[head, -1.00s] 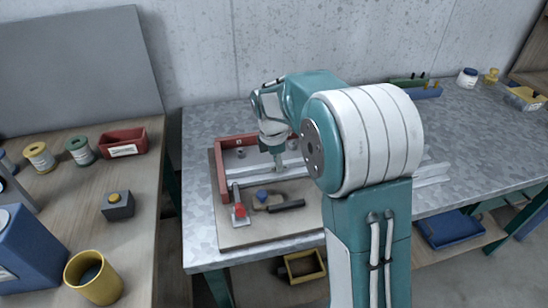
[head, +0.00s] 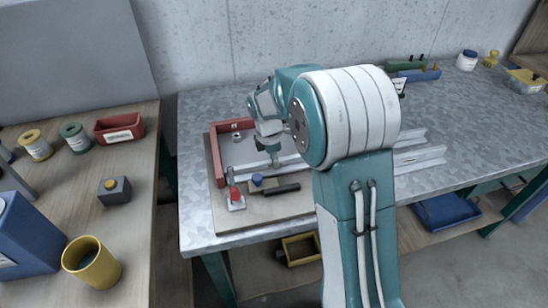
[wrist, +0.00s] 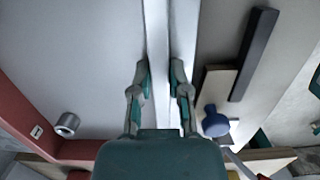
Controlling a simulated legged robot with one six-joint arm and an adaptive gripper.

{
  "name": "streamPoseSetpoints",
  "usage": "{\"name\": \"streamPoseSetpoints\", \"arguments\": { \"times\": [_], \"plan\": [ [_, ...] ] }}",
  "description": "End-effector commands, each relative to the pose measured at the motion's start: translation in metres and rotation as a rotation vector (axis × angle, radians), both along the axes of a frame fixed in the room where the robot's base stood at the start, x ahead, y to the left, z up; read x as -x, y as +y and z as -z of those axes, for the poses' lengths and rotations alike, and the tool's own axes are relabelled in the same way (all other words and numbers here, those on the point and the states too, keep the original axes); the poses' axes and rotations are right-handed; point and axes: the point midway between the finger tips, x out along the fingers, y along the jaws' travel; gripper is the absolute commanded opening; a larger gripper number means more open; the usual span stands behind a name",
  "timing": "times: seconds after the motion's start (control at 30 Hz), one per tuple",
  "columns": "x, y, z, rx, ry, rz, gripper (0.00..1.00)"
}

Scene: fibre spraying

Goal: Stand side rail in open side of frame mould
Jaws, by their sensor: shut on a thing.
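The red frame mould (head: 218,165) lies on a board on the metal table, its left and back walls visible in the head view. Its corner also shows at lower left in the wrist view (wrist: 28,128). My gripper (head: 274,160) points down over the mould's front side. In the wrist view its fingers (wrist: 161,78) are shut on the pale side rail (wrist: 157,30), one finger on each face. The rail runs lengthwise between the mould's pale floor and the board. Its near end is hidden under my gripper, so its seating against the red wall cannot be told.
A red-knobbed clamp (head: 235,198), a blue-knobbed piece (head: 257,181) and a black bar (head: 282,189) lie just in front of the rail. More pale rails (head: 420,158) lie to the right, partly behind my arm.

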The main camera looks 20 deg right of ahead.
Motion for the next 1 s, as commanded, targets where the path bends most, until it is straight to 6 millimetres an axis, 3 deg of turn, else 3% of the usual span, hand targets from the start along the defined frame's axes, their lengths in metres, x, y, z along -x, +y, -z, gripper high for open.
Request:
{"name": "streamPoseSetpoints", "arguments": {
  "times": [1.0],
  "plan": [
    [0.001, 0.0, 0.013, 0.0, 0.006, 0.0, 0.0]
  ]
}}
